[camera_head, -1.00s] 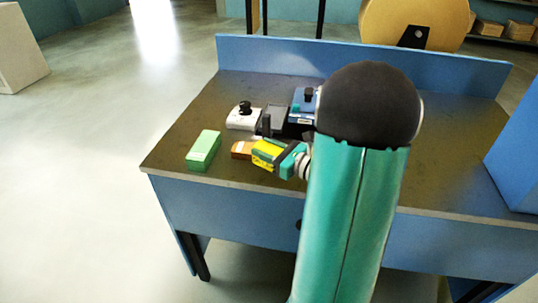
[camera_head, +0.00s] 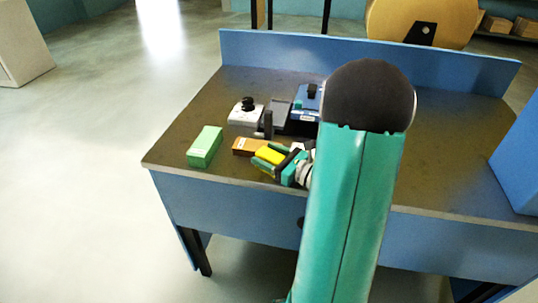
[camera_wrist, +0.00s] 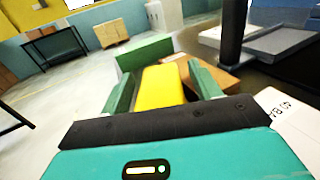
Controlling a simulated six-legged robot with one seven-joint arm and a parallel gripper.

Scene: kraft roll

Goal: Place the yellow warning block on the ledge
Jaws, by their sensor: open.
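The yellow warning block (camera_head: 269,155) is low over or on the dark bench top near its front edge. Whether it touches the top cannot be told. My gripper (camera_head: 264,157) is open, its green fingers on either side of the block. In the wrist view the yellow block (camera_wrist: 162,88) lies between the two spread fingers, with a visible gap at least on the right. No separate ledge can be made out with certainty; a raised blue panel (camera_head: 300,57) runs along the bench's back edge.
An orange-brown block (camera_head: 246,146) lies right beside the yellow one. A green block (camera_head: 205,147) is to the left. A white box with a black knob (camera_head: 246,114) and a blue device (camera_head: 307,103) stand behind. The bench's left back area is clear.

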